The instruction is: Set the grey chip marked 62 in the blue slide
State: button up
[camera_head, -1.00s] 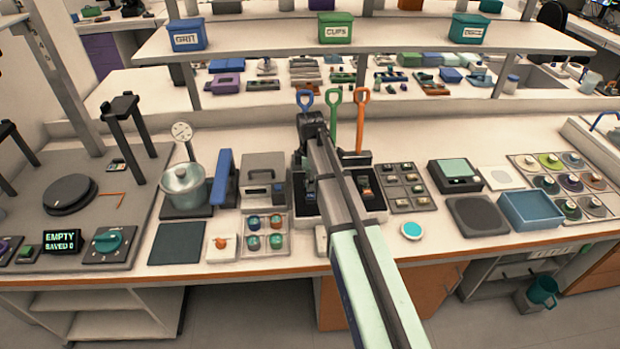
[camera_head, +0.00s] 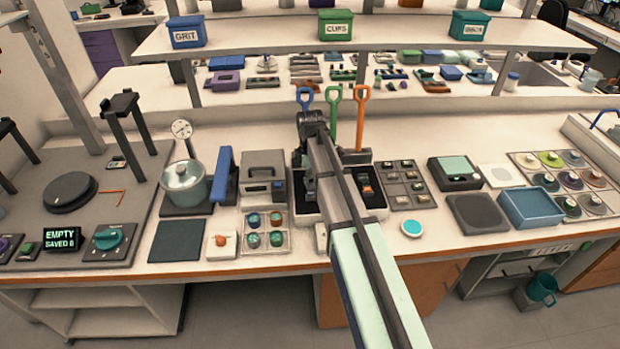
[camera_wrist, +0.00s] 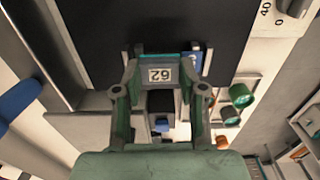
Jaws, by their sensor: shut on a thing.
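The grey chip marked 62 (camera_wrist: 160,75) is between the fingertips of my gripper (camera_wrist: 160,84) in the wrist view, label facing the camera. My gripper is shut on it. A teal strip lies along the chip's far edge, and a blue piece (camera_wrist: 198,60), possibly the blue slide, shows just right of it against a dark surface. I cannot tell whether chip and blue piece touch. In the head view my arm covers the gripper and the chip over the dark tray (camera_head: 377,213).
A small orange-and-green item (camera_head: 365,187) lies in the tray's right part. Upright blue, green and orange handles (camera_head: 361,110) stand behind. The bench front edge is close.

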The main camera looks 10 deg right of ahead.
jog(key=shift+f, duration=0.15)
jog(key=o, duration=1.2)
notch_tip(320, 180, up, 12)
dwell(0.5)
